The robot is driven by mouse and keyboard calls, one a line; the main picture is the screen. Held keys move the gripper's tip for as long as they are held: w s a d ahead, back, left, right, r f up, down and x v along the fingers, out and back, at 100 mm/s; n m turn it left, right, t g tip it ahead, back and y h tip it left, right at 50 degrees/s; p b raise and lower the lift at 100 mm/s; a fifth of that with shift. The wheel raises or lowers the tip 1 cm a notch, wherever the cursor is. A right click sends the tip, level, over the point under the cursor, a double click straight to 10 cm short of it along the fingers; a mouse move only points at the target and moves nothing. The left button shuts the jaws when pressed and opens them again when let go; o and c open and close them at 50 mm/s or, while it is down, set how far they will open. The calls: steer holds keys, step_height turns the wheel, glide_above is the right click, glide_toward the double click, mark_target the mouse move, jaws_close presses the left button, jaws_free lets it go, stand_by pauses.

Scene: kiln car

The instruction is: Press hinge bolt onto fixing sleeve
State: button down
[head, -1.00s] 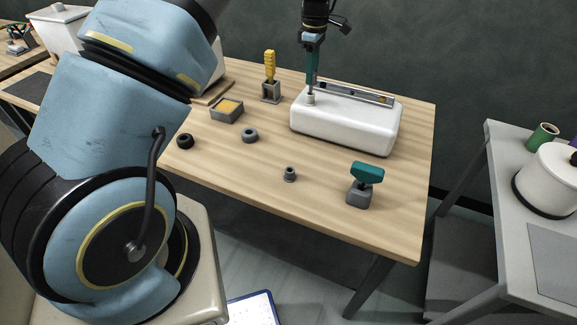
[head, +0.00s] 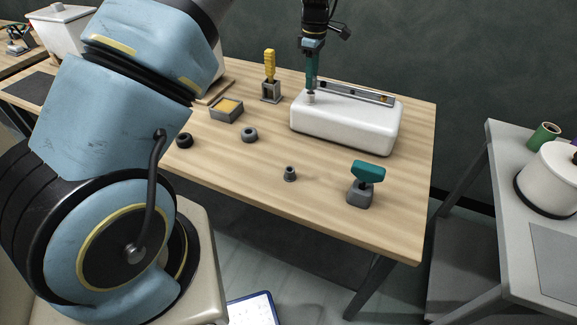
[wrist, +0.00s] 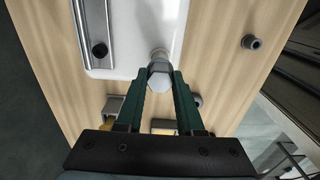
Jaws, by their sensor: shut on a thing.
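My gripper (head: 311,84) points down over the near left end of the white block (head: 345,132). It is shut on the hinge bolt, whose grey hex head (wrist: 160,76) shows between the green fingertips (wrist: 160,82) in the wrist view. The fixing sleeve (head: 310,98) is a short pale grey collar standing on the block, directly below the fingertips. In the wrist view its rim (wrist: 160,53) shows just past the bolt head. The bolt's shank is hidden, so how deep it sits in the sleeve cannot be told.
A metal rail (head: 355,93) lies along the block's back. On the table (head: 235,170) are a grey bushing (head: 289,174), a grey ring (head: 250,135), a black ring (head: 184,141), a teal-handled tool (head: 367,175), a yellow-handled tool (head: 269,65) and a small tray (head: 226,117).

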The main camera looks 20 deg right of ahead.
steer(key=shift+f+b, duration=0.35)
steer(key=shift+f, duration=0.45)
steer(key=shift+c, duration=2.3)
jaws_free()
steer(key=shift+r, duration=0.15)
steer(key=shift+r+p, duration=1.35)
steer(key=shift+r, duration=2.55)
